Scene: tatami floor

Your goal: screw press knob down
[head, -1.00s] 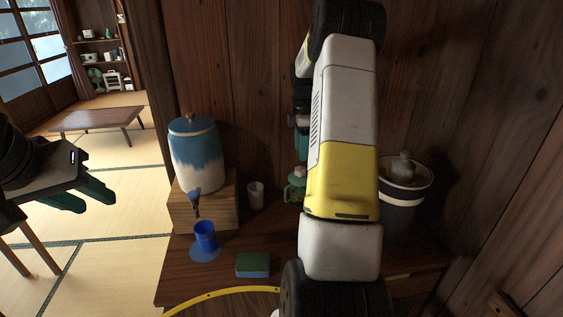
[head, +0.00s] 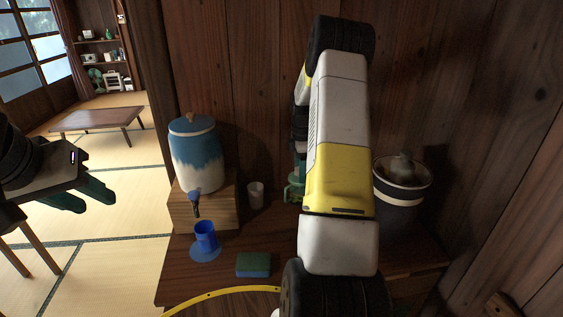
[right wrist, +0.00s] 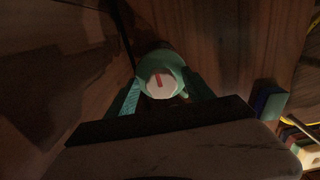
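A small green press (head: 293,189) stands on the wooden counter near the back wall. My right arm hides much of it in the head view. In the right wrist view its round knob (right wrist: 162,84) shows a white top with a red mark and a green rim. My right gripper (right wrist: 163,78) points at it, one green finger on each side of the knob. Whether the fingers touch or grip it I cannot tell. My left gripper (head: 85,196) hangs at the far left, clear of the counter, its two green fingers apart and empty.
A blue-and-white dispenser (head: 195,160) stands on a wooden block (head: 215,208). A yellow rim (head: 225,292) lies at the front.

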